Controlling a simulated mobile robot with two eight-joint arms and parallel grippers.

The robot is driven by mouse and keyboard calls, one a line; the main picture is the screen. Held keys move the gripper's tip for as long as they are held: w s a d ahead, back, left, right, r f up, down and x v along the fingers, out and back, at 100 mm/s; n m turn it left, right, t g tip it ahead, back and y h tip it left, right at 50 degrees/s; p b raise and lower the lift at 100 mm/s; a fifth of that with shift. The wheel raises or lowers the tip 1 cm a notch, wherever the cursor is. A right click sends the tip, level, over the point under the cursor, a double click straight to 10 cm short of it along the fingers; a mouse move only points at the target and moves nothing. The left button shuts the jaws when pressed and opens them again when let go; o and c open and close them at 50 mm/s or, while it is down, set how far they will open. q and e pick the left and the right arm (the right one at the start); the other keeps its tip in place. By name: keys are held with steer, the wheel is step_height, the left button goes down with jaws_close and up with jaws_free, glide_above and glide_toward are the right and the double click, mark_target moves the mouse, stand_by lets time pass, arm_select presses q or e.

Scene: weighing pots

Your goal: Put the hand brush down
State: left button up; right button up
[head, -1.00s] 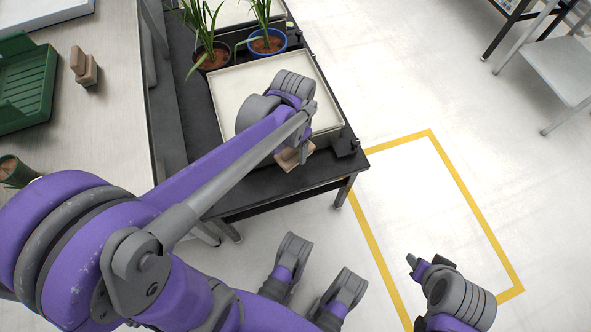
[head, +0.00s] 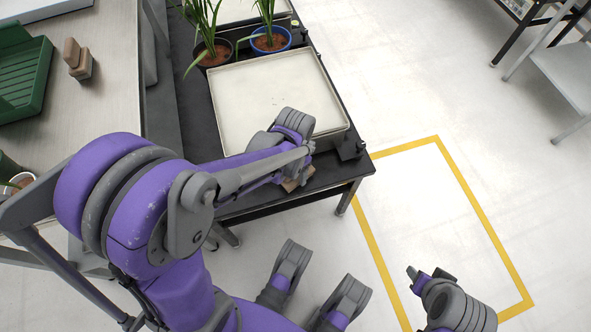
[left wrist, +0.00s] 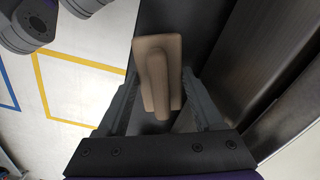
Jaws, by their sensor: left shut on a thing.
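The hand brush (left wrist: 148,60), a tan wooden body with a handle, is between the fingers of my left gripper (left wrist: 160,102) in the left wrist view. My left gripper is shut on it. In the head view the brush (head: 291,185) shows only in part below my left wrist, at the near edge of the black table (head: 335,172). I cannot tell whether it touches the table top. My right gripper (head: 428,276) is at the lower right over the floor, apart from the table; its finger opening is unclear.
A large pale tray (head: 275,92) fills much of the black table, with two potted plants (head: 213,52) (head: 270,40) behind it. A similar brush-like block (head: 77,60) and a green rack (head: 22,75) are on the left bench (head: 105,100). Yellow lines mark the floor at right.

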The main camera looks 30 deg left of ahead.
arm_select(q)
steer(key=shift+f, duration=0.2)
steer(key=o, duration=1)
steer(key=shift+r, duration=0.15)
step_height(320, 180, up, 12)
steer(key=p, duration=0.4)
steer(key=s+d+n+t, duration=0.1)
steer(key=s, duration=0.2)
steer(key=s+d+r+n+t, duration=0.1)
steer(key=s+t, duration=0.1)
steer(key=s, duration=0.2)
steer(key=s+d+n+t, duration=0.1)
steer(key=s, duration=0.3)
steer(key=shift+d+r+n, duration=0.25)
steer(key=shift+r+n, duration=0.05)
steer(key=shift+r, duration=0.05)
